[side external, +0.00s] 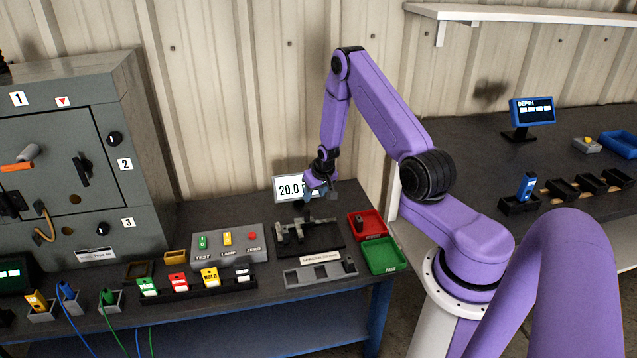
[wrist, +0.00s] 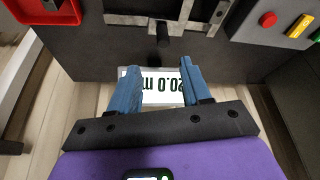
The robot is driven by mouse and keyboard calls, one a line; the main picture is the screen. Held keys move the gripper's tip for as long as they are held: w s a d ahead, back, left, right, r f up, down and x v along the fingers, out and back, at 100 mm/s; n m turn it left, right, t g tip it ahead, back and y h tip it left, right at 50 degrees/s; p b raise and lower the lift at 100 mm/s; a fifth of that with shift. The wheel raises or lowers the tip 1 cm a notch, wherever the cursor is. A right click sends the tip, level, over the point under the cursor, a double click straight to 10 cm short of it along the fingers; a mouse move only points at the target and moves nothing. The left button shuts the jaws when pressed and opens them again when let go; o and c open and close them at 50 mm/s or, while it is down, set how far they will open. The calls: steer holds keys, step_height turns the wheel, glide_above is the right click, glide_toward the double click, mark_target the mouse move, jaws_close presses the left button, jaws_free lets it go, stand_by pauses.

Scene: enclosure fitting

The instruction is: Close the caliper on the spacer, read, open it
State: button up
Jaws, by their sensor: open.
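The caliper (side external: 303,232) is a grey metal tool on a black base plate (side external: 325,246) on the bench. In the wrist view its grey frame (wrist: 150,19) is at the top, with a black knob (wrist: 162,40) sticking out towards my gripper. My gripper (side external: 318,198) is above the far side of the caliper, in front of the display; its blue fingers (wrist: 161,70) are apart, with nothing seen between them except the display beyond. The white display (side external: 288,189) reads 20.0, and it shows upside down in the wrist view (wrist: 160,86). I cannot make out the spacer in the caliper.
A grey slotted holder (side external: 303,277) is in front of the plate. A red tray (side external: 378,222) with a dark piece and a green PASS tray (side external: 383,262) are right. A button box (side external: 213,244) and a rack of coloured tags (side external: 186,290) are left.

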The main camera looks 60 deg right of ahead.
steer(key=shift+v, duration=2.8)
steer(key=s+a+r+n+y, duration=0.1)
steer(key=s+a+r+n, duration=0.2)
steer(key=a, duration=0.5)
steer(key=a+r+n+g+y, duration=0.1)
steer(key=a+r+n, duration=0.1)
steer(key=a+r, duration=0.45)
steer(key=s+a+r+n, duration=0.2)
steer(key=a+r+n, duration=0.1)
steer(key=a, duration=0.7)
steer(key=s+a+r+n+g, duration=0.1)
steer(key=s+a+r+n, duration=0.15)
steer(key=s, duration=0.35)
steer(key=s+a+r+n+g, duration=0.1)
steer(key=s+a+r+n, duration=0.15)
steer(key=s+a, duration=0.2)
steer(key=s+r+n, duration=0.1)
steer(key=s+n, duration=0.1)
steer(key=s, duration=0.5)
steer(key=s+r+n, duration=0.2)
steer(key=s+n, duration=0.1)
steer(key=s, duration=0.5)
steer(key=shift+d+r+g, duration=0.25)
steer(key=shift+d+g, duration=0.15)
